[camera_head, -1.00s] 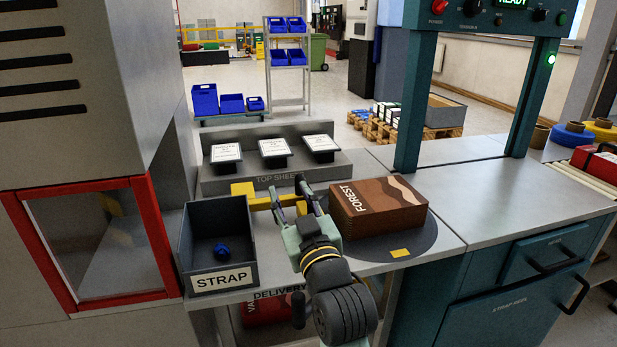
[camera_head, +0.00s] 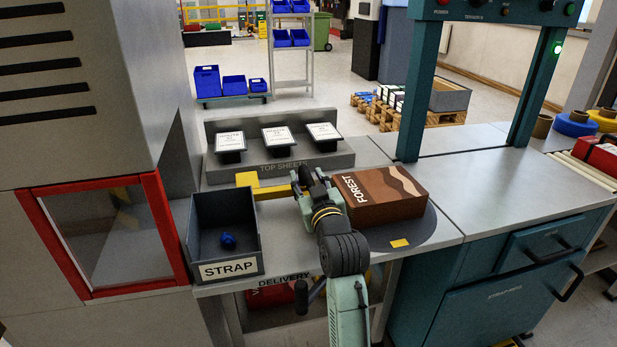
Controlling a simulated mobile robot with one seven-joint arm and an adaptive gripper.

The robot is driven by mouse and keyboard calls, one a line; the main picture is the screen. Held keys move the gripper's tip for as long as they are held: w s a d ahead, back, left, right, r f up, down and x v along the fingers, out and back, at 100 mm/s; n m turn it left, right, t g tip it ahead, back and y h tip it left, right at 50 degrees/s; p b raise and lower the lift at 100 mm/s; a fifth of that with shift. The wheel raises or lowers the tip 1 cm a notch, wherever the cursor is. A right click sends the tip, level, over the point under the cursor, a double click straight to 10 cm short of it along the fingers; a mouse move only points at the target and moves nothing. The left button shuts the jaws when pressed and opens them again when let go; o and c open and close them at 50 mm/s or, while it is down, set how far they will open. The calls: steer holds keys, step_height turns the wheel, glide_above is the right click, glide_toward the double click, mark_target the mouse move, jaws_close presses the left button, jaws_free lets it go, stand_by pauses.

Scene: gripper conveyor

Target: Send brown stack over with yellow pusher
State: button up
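The brown stack (camera_head: 385,196) is a block labelled FOREST with a lighter wavy band. It lies on a dark round plate (camera_head: 428,228) with a yellow mark, on the grey worktop. The yellow pusher (camera_head: 247,181) lies left of the stack, with a yellow block and a bar running right to my gripper. My gripper (camera_head: 308,180) is at the right end of that bar, close to the stack's left side. Its fingers seem to be around the bar, but the arm partly hides them, so I cannot tell whether they are closed on it.
A grey STRAP bin (camera_head: 228,269) holding a blue item (camera_head: 227,241) stands left of my arm. The top sheets rack (camera_head: 280,158) is behind the pusher. A teal strapping frame (camera_head: 410,110) stands to the right, with clear worktop (camera_head: 500,195) under it.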

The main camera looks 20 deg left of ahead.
steer(key=shift+w, duration=0.1)
steer(key=shift+c, duration=0.4)
jaws_close()
stand_by(0.5)
